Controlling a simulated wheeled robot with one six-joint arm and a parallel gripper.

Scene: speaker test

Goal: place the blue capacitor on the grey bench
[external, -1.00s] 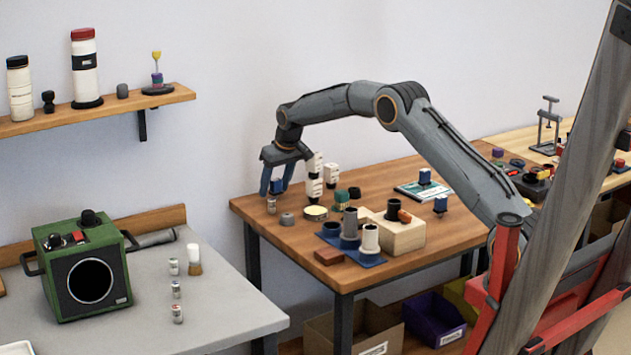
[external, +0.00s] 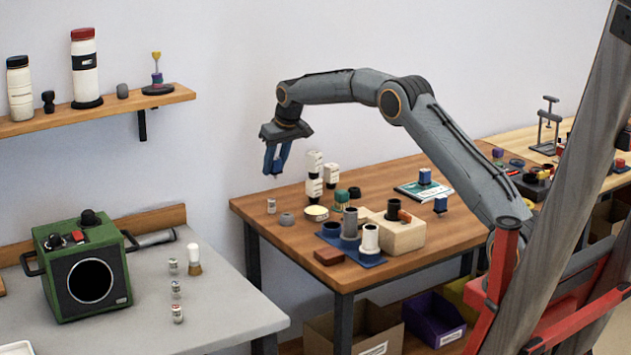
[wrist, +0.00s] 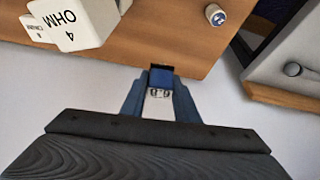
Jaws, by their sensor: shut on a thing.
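My gripper (external: 275,168) hangs above the far left corner of the wooden table, clear of its top. It is shut on the blue capacitor, which shows between the blue fingers in the wrist view (wrist: 161,78) with a pale marked part below it. In the external view the fingers mostly hide the capacitor. The grey bench (external: 235,305) stands at the left front, apart from the gripper. What looks like its edge shows at the right of the wrist view (wrist: 280,88).
The wooden table (external: 290,238) holds white blocks (external: 314,178), a small can (external: 271,205) and cups. A shelf (external: 95,110) hangs above the bench.

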